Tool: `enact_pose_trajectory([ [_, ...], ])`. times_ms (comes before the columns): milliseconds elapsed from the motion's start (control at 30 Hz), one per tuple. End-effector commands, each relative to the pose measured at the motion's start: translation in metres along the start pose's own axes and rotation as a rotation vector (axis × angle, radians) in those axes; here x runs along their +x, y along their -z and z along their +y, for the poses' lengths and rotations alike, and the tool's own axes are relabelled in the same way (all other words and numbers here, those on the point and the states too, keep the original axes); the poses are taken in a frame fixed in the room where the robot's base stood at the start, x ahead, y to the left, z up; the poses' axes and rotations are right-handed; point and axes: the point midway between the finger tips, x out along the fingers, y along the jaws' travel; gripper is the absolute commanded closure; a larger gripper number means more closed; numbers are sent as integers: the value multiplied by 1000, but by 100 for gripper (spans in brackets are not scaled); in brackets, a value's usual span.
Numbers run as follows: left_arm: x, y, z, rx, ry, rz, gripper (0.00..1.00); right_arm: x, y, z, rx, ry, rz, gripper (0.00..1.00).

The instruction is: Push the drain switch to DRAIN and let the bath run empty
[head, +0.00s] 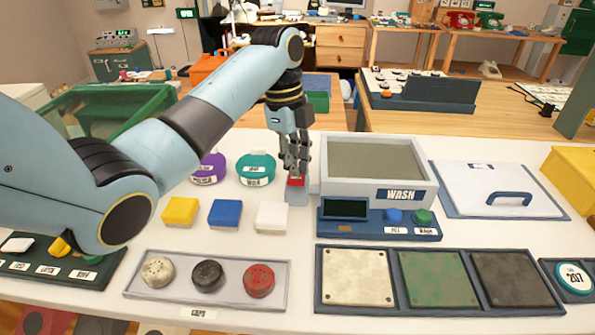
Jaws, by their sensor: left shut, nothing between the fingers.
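The bath (330,180) is a white box labelled WASH right of centre, with a flat grey-green surface inside. A small red switch (296,181) sits on a pale blue-grey block (298,197) at the bath's left side. Its lettering is too small to read. My left gripper (296,171) is shut and empty, pointing down with its fingertips right at the top of the red switch. I cannot tell whether they touch, and they hide part of the switch. My right gripper is not in view.
A panel with a dark display (345,208), a blue button (393,216) and a green button (423,216) fronts the bath. Yellow, blue and white blocks stand to the left. A caps tray (218,303) and a three-plate tray lie in front. A handled white lid (480,178) lies right.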

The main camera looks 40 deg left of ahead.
Motion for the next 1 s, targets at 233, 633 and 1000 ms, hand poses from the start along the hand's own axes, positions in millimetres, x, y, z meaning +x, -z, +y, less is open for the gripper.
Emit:
enact_pose_trajectory([
  [233, 4, -1, 0, 0, -1, 0, 100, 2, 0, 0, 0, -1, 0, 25],
  [633, 14, -2, 0, 0, 0, 0, 100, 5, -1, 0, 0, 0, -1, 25],
  [1000, 23, -4, 0, 0, -2, 0, 100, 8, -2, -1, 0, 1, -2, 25],
])
